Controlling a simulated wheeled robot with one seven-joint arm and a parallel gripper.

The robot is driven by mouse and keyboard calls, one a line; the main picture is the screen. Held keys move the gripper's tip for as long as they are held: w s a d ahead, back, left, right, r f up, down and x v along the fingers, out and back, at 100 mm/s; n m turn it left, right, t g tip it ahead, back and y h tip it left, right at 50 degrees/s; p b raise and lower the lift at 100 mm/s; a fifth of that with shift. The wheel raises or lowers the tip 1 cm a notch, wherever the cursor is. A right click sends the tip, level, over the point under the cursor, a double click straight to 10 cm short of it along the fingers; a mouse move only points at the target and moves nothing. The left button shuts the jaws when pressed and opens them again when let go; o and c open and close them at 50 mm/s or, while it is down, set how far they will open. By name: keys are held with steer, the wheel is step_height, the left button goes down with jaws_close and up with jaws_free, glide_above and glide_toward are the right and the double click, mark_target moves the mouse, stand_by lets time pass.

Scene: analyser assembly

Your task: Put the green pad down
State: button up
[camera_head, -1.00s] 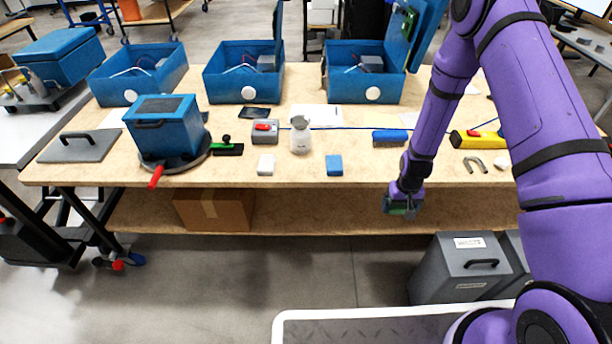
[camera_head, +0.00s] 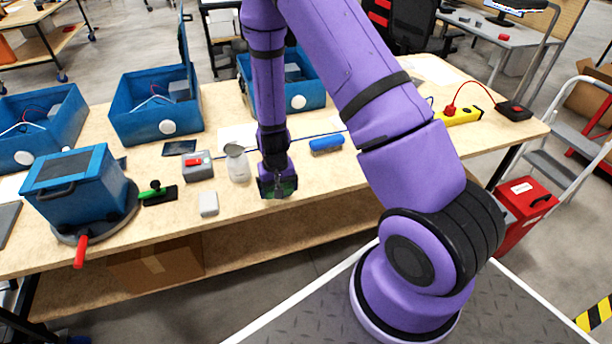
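My gripper (camera_head: 277,188) is low over the front part of the wooden table, pointing down. A dark green pad (camera_head: 286,187) shows at its fingertips and appears held between them; the fingers themselves are hard to make out. I cannot tell whether the pad touches the tabletop (camera_head: 325,182). A white block (camera_head: 208,204) lies to the left of the gripper, and a white bottle (camera_head: 237,164) stands to the left and behind it. The small blue block seen earlier is not visible now; the gripper covers that area.
A blue cylinder (camera_head: 326,144) lies right of and behind the gripper. A grey box with a red switch (camera_head: 198,166) and a green-handled tool (camera_head: 159,194) are to the left. Blue open bins (camera_head: 155,120) line the back. The table right of the gripper is mostly clear.

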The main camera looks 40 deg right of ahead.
glide_above(310, 182)
steer(key=shift+a+f, duration=0.4)
steer(key=shift+f, duration=0.2)
steer(key=shift+d+f, duration=0.2)
steer(key=shift+f, duration=0.7)
steer(key=shift+d+f, duration=0.2)
steer(key=shift+f, duration=0.7)
steer(key=shift+s+f, duration=0.1)
steer(key=shift+f, duration=0.2)
